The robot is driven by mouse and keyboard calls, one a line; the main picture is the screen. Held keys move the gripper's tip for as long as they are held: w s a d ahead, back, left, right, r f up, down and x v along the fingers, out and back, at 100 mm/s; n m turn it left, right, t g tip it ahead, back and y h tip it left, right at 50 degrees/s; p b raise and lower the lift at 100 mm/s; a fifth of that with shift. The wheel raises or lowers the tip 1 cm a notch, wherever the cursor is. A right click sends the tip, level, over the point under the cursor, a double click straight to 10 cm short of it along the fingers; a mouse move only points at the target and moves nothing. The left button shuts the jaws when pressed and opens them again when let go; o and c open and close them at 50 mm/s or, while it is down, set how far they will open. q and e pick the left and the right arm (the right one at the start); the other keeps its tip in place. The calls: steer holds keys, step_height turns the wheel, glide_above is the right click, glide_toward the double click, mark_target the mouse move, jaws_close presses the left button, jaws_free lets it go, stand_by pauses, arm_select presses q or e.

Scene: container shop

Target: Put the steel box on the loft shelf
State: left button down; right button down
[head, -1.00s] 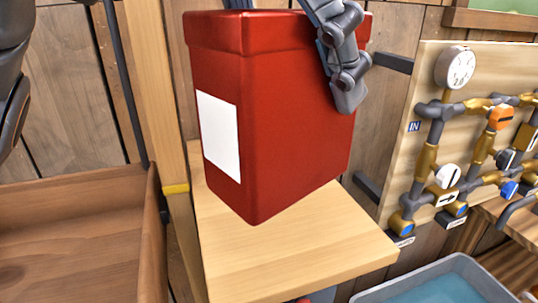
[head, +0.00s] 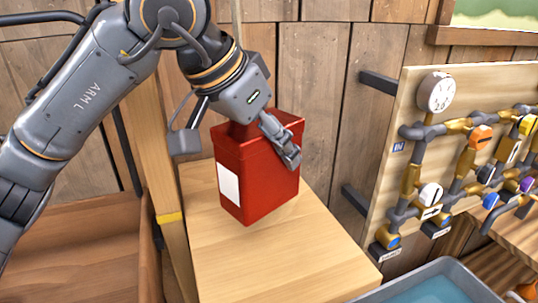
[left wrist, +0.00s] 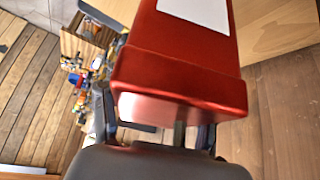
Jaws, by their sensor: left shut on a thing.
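My left gripper (head: 277,142) comes from above and behind and is shut on the box's upper wall. One finger shows on the outside; the other is hidden. In the left wrist view the box (left wrist: 185,70) fills the top middle, in front of the gripper (left wrist: 160,130). My right gripper is out of view.
A wooden post (head: 168,190) stands left of the shelf, beside a brown wooden bin (head: 90,235). A pipe board with a gauge (head: 436,92) is at the right. A grey tub of water (head: 440,285) is at the lower right. The shelf's front is clear.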

arm_select(q)
steer(key=shift+w+f, duration=0.15)
steer(key=f+p, duration=0.1)
steer(key=f, duration=0.2)
steer(key=shift+w, duration=0.2)
steer(key=shift+f, duration=0.25)
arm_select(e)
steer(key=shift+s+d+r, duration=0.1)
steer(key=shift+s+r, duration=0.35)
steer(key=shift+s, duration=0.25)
arm_select(q)
steer(key=shift+f, duration=0.15)
steer(key=shift+c, duration=1.8)
jaws_free()
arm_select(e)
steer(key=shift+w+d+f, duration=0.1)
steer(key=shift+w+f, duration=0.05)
arm_select(q)
steer(key=shift+s, duration=0.1)
